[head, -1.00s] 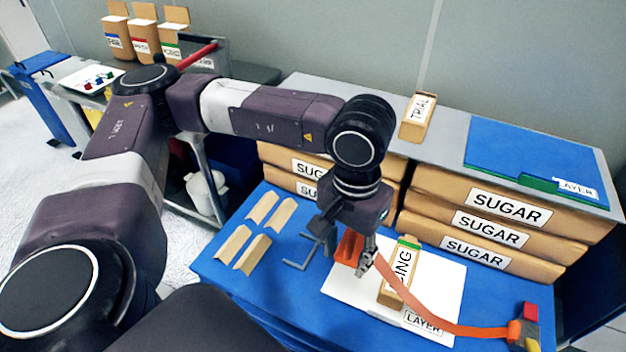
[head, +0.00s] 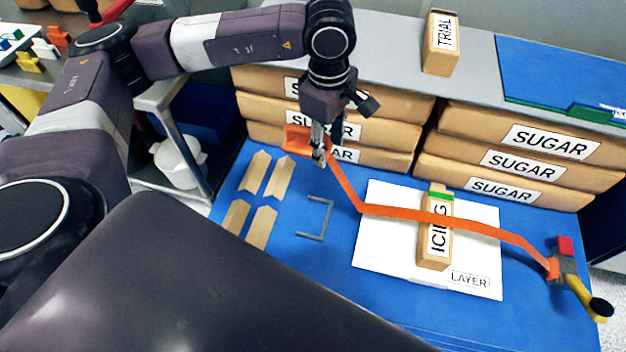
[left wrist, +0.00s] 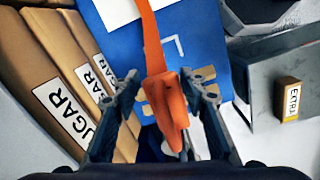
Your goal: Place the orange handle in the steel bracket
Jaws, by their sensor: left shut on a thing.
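The orange handle (head: 297,138) is held by my left gripper (head: 319,156), which is shut on it above the back of the blue table, in front of the sugar sacks. In the left wrist view the orange handle (left wrist: 166,105) lies between the two fingers of the gripper (left wrist: 163,95). An orange strap (head: 430,217) runs from the handle across the icing packet to a grey and red fitting at the right. The steel bracket (head: 329,216), a thin grey open-sided frame, lies on the table below and in front of the gripper, apart from the handle. My right gripper is not visible.
The icing packet (head: 437,247) stands on a white sheet (head: 385,250) beneath the strap. Several tan strips (head: 262,225) lie left of the bracket. Stacked sugar sacks (head: 470,165) line the back under a grey shelf. A yellow lever (head: 585,296) is at the right edge.

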